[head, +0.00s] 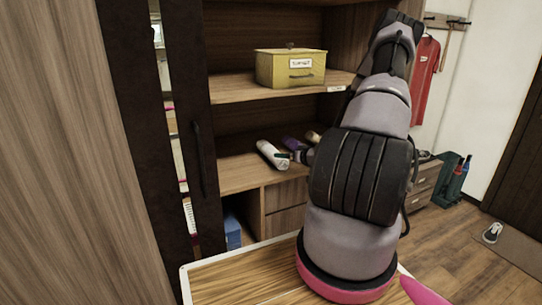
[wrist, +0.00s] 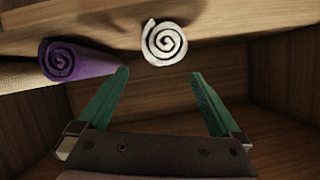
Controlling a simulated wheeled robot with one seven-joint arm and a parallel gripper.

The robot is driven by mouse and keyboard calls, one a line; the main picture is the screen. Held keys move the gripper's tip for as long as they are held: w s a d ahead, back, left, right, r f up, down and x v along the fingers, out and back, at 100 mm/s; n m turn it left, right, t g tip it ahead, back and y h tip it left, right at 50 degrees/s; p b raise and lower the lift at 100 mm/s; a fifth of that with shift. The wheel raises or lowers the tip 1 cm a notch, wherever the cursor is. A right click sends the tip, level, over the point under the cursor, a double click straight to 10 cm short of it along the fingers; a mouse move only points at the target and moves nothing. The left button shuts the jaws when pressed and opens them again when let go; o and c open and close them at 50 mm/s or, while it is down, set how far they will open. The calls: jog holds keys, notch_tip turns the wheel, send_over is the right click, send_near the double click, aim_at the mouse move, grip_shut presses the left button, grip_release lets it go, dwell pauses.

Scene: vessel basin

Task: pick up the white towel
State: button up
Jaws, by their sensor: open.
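The white towel (head: 271,155) is a rolled cylinder lying on the middle shelf of the wooden cabinet. In the wrist view its spiral end (wrist: 164,42) faces me, just beyond and between the two green fingertips. My gripper (wrist: 160,73) is open with nothing between its fingers. In the head view my gripper (head: 287,156) is beside the right side of the towel, partly hidden by my arm. Whether a finger touches the towel cannot be told.
A purple rolled towel (wrist: 62,62) lies beside the white one, near the left finger in the wrist view. A beige roll (wrist: 20,75) lies past it. A yellow box (head: 290,69) stands on the shelf above. The dark cabinet door frame (head: 190,140) is at left.

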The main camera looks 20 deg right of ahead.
aim_at(271, 154)
jog(key=x, duration=0.4)
jog(key=shift+w+f, duration=0.1)
jog(key=shift+w, duration=0.1)
jog(key=x, duration=0.5)
jog(key=shift+w+a, duration=0.15)
jog(key=shift+a, duration=0.05)
jog(key=c, duration=1.3)
jog(key=shift+o, duration=0.2)
